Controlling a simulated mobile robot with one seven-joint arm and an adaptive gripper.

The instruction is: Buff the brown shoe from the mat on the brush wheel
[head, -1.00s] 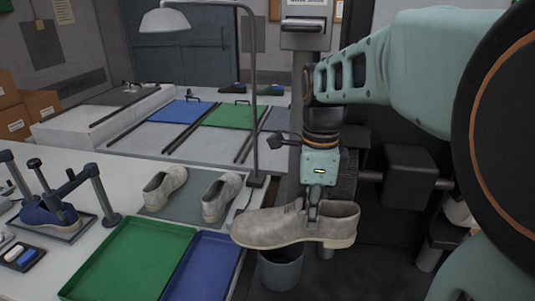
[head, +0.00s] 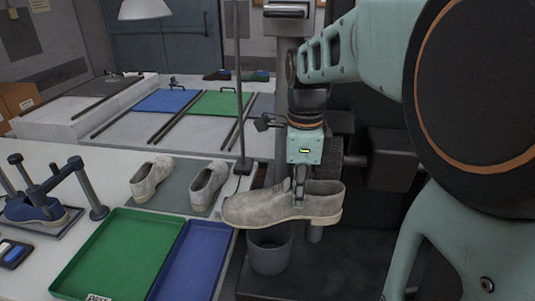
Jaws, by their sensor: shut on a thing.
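My gripper (head: 299,190) is shut on a pale grey-beige shoe (head: 262,208), gripping it at its opening. The shoe is held level in the air, toe to the left. A dark, ridged brush wheel (head: 336,148) stands behind my gripper and is partly hidden by it. The shoe appears below and in front of the wheel; I cannot tell the gap. Two more pale grey-beige shoes, one on the left (head: 151,180) and one on the right (head: 208,185), stand on the grey-green mat (head: 181,187). No shoe on the mat looks clearly brown.
A green tray (head: 120,250) and a blue tray (head: 192,265) lie on the bench in front of the mat. A lamp pole (head: 240,100) rises behind the mat. A grey bin (head: 270,252) stands below the held shoe. A blue shoe (head: 35,212) sits in a stand at left.

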